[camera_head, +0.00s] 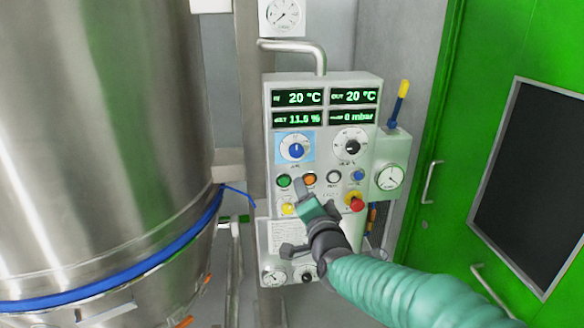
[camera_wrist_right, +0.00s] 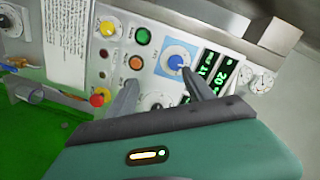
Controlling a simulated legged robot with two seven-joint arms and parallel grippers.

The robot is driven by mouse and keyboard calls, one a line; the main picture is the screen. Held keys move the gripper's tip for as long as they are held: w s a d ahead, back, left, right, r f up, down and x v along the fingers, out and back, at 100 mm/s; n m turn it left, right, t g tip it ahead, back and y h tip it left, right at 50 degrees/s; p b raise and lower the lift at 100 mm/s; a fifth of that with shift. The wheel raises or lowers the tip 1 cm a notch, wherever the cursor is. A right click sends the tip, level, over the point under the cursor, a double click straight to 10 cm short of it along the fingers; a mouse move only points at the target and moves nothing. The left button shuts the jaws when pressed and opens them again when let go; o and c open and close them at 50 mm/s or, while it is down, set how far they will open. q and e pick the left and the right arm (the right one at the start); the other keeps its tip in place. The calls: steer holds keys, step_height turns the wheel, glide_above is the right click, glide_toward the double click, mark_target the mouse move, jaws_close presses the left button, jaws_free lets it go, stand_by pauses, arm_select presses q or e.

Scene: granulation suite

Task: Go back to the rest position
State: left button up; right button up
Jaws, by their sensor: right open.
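My right gripper (camera_head: 296,215) comes in from the lower right in the head view, on a green sleeved arm. It is in front of the lower part of a grey control panel (camera_head: 265,150). Its two fingers are spread, with nothing between them. In the right wrist view the open fingers (camera_wrist_right: 160,88) point at the panel, near the orange button (camera_wrist_right: 136,62) and the blue knob (camera_wrist_right: 178,60). I cannot tell whether a fingertip touches the panel. My left gripper is not in view.
A large steel vessel (camera_head: 100,130) with a blue band stands at left. A green door (camera_head: 440,190) with a dark window is at right. A red knob (camera_head: 356,203) and a side box with a gauge (camera_head: 390,178) and a blue-yellow lever (camera_head: 399,102) are near my arm.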

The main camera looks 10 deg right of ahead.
steer(key=s+d+f+n+g, duration=0.1)
steer(key=s+f+n+g, duration=0.15)
steer(key=f, duration=0.35)
steer(key=s+f+n+g, duration=0.2)
steer(key=s+f, duration=0.2)
steer(key=f, duration=0.2)
steer(key=s+d+f+n+g, duration=0.2)
steer(key=s+f, duration=0.3)
steer(key=s, duration=0.3)
steer(key=s+d+f+n+g, duration=0.2)
steer(key=s+f+g, duration=0.2)
steer(key=s, duration=0.5)
steer(key=s+d+f+n+g, duration=0.2)
steer(key=s+f+n+g, duration=0.1)
steer(key=s+f, duration=0.5)
steer(key=shift+s+d+f+g+h, duration=0.3)
steer(key=shift+s+g, duration=0.15)
steer(key=shift+s, duration=0.25)
steer(key=shift+r, duration=0.1)
